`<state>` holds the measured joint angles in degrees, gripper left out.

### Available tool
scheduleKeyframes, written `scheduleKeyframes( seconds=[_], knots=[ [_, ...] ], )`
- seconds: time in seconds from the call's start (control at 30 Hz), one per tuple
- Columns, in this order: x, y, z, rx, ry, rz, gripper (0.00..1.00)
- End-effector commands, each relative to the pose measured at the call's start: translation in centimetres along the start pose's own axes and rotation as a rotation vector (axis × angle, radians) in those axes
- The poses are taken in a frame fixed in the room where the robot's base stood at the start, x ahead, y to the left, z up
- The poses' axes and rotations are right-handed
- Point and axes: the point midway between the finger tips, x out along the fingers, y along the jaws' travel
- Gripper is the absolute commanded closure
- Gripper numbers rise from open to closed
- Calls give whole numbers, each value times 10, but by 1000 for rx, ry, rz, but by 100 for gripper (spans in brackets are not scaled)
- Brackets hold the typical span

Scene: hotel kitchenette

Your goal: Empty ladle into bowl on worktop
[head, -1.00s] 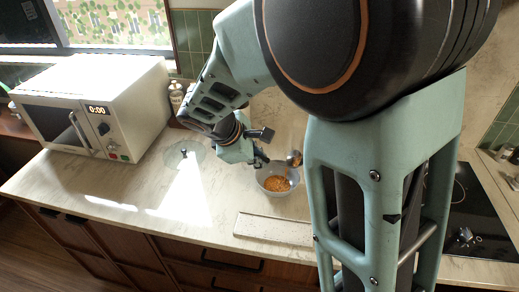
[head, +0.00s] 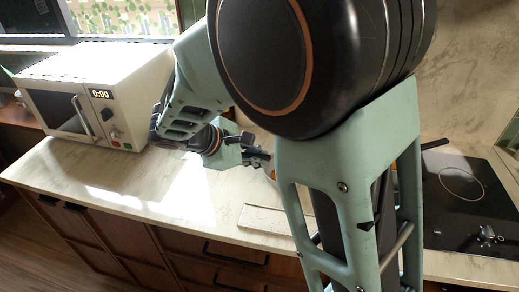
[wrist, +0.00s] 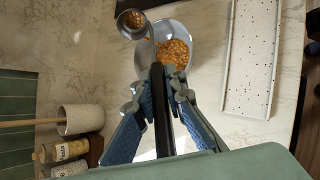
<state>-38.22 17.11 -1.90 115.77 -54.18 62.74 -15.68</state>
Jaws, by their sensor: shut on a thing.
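My gripper (wrist: 165,80) is shut on the black handle (wrist: 162,115) of the ladle. The ladle's round cup (wrist: 124,22) shows in the wrist view beyond the fingertips and holds some orange-brown beans. The grey bowl (wrist: 172,27) stands on the worktop (head: 110,185), with similar beans inside. In the wrist view the cup is at the bowl's upper left, overlapping its rim; I cannot tell its height. In the head view my gripper (head: 260,158) is left of my arm link, which hides the ladle cup and most of the bowl.
A speckled board or tray (wrist: 250,55) lies beside the bowl, near the worktop's front edge. A microwave (head: 95,85) stands at the left, a black hob (head: 465,205) at the right. A utensil pot (wrist: 82,119) and labelled jars (wrist: 66,150) show in the wrist view.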

Motion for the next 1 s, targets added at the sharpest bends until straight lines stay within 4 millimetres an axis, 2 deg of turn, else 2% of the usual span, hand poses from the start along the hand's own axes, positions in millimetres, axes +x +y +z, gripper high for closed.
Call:
scheduleKeyframes(
  seconds=[1.0],
  knots=[
    [23, -25, -40, -86, -287, 137, 100]
  ],
)
